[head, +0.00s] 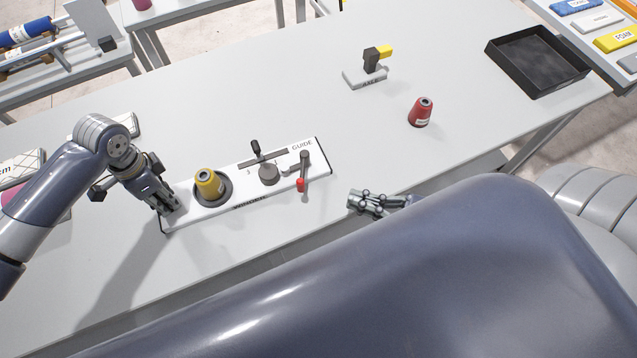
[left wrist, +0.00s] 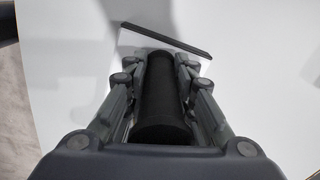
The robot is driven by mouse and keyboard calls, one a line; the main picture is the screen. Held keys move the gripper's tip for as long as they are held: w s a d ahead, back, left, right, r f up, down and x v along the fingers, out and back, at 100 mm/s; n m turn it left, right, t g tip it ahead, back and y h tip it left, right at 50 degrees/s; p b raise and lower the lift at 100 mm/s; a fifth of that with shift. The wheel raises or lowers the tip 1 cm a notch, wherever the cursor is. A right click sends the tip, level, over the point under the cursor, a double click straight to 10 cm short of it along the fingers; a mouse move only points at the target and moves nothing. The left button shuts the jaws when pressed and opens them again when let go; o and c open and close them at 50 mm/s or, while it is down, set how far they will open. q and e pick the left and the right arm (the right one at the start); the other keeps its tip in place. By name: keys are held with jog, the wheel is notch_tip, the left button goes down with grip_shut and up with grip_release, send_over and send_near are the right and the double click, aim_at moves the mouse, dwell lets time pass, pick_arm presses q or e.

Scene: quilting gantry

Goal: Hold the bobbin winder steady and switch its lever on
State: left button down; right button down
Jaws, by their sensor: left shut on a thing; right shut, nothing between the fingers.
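The bobbin winder (head: 241,184) is a long white board with a dark rim, lying on the pale table. A yellow cone (head: 209,184) sits in its round dark cup. A black-knobbed lever (head: 256,149) stands near its middle. A crank-like arm with a red tip (head: 300,184) is near its right end. My left gripper (head: 167,208) is at the board's left end. In the left wrist view it is shut on a black cylindrical grip (left wrist: 161,100), mostly hidden in the head view. My right gripper (head: 357,202) is shut and empty, right of the board and apart from it.
A red cone (head: 420,112) and a small white stand with a yellow-tipped post (head: 366,76) stand behind to the right. A black tray (head: 535,62) is at the far right. The table between board and tray is mostly clear. My own arm covers the lower right.

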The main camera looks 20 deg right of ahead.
aim_at(301, 187)
pick_arm(q)
jog(key=shift+s+f, duration=0.2)
jog(key=shift+f, duration=0.1)
pick_arm(e)
jog(key=x, duration=0.9)
jog(key=shift+x, duration=0.9)
pick_arm(q)
jog(key=shift+d, duration=0.1)
pick_arm(e)
jog(key=shift+s+a, duration=0.1)
jog(key=shift+s, duration=0.1)
pick_arm(q)
jog(key=shift+d, duration=0.1)
jog(key=shift+s, duration=0.1)
pick_arm(e)
jog(key=shift+s+d+f, duration=0.1)
jog(key=shift+s+d, duration=0.15)
jog(key=shift+s, duration=0.2)
jog(key=v, duration=1.3)
jog(key=shift+s+a, duration=0.2)
jog(key=shift+s, duration=0.15)
